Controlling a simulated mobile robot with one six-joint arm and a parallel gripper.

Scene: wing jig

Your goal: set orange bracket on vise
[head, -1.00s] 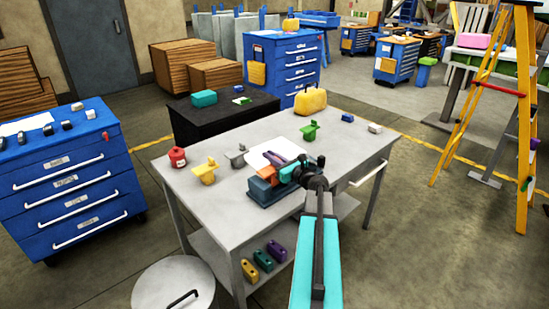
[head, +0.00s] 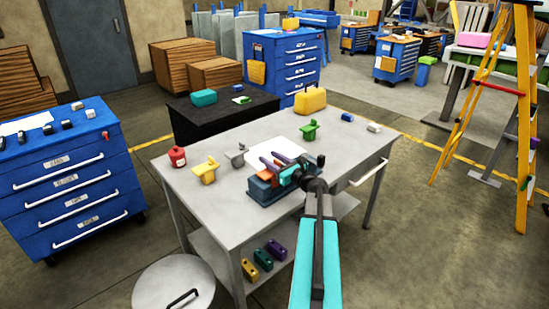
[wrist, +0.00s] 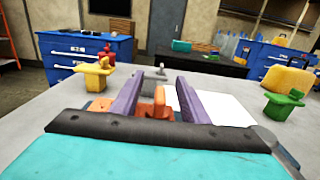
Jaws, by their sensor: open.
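The blue-grey vise (head: 268,194) stands on the grey table. My gripper (head: 276,160) is open over the vise, its two purple fingers spread apart. In the wrist view, the orange bracket (wrist: 158,106) stands between the fingers of my gripper (wrist: 157,90), with a gap on either side of its upper part. The bracket appears to sit upright on the vise. Its lower part is hidden behind the dark edge of my gripper, so I cannot see how it is seated. In the head view my gripper and arm hide much of it.
The table's front left is clear.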

